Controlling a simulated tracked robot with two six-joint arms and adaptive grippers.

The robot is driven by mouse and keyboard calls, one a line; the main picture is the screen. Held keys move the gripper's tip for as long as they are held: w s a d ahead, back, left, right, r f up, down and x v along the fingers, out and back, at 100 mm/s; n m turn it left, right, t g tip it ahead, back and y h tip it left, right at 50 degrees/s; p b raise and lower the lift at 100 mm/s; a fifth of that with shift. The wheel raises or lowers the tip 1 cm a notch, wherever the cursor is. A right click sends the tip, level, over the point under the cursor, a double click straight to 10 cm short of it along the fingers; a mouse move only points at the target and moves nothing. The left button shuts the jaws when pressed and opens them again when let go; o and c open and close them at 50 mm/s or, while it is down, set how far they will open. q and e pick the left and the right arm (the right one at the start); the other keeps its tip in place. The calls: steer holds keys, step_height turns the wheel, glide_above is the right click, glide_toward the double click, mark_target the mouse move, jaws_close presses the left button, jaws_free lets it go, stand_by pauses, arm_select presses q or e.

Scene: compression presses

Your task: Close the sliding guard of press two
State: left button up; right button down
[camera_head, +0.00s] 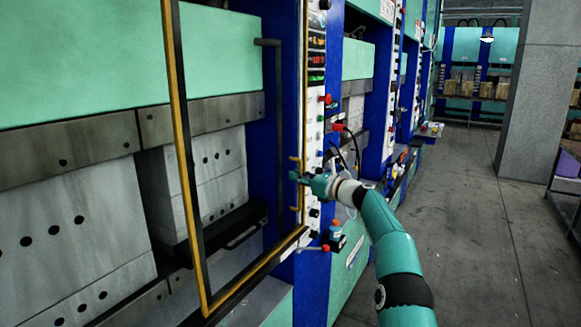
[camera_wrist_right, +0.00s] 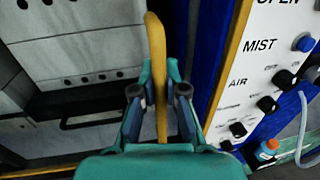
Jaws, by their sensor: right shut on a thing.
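The sliding guard (camera_head: 186,150) is a yellow and black frame in front of the press with grey blocks. Its frame spans the right part of that press front, and the left part shows uncovered. The guard's yellow handle (camera_head: 296,208) stands upright at its right edge. My right gripper (camera_head: 300,178) is shut on this handle. In the right wrist view the handle (camera_wrist_right: 155,38) rises between the two fingers of the gripper (camera_wrist_right: 160,98). My left gripper is not in view. I cannot read a press number.
A white control panel (camera_head: 313,120) with knobs and buttons is just right of the handle; the wrist view shows the panel (camera_wrist_right: 265,75) labelled MIST and AIR. A small bottle (camera_head: 335,230) stands below it. The grey floor (camera_head: 465,230) to the right is open, up to a concrete pillar (camera_head: 545,90).

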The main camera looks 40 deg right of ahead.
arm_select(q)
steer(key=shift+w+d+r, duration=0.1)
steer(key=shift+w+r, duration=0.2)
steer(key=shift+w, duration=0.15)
arm_select(e)
steer(key=shift+d+f, duration=0.2)
steer(key=shift+d, duration=0.3)
steer(key=shift+d+f, duration=0.15)
steer(key=shift+d, duration=0.4)
steer(key=c, duration=1.6)
jaws_free()
steer(key=o, duration=0.4)
steer(key=shift+s+d, duration=0.15)
steer(key=shift+s, duration=0.15)
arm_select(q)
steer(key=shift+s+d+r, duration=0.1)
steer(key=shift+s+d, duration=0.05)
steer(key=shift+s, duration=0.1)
arm_select(e)
steer(key=s, duration=1.1)
steer(key=shift+s+d, duration=0.25)
steer(key=shift+s, duration=0.05)
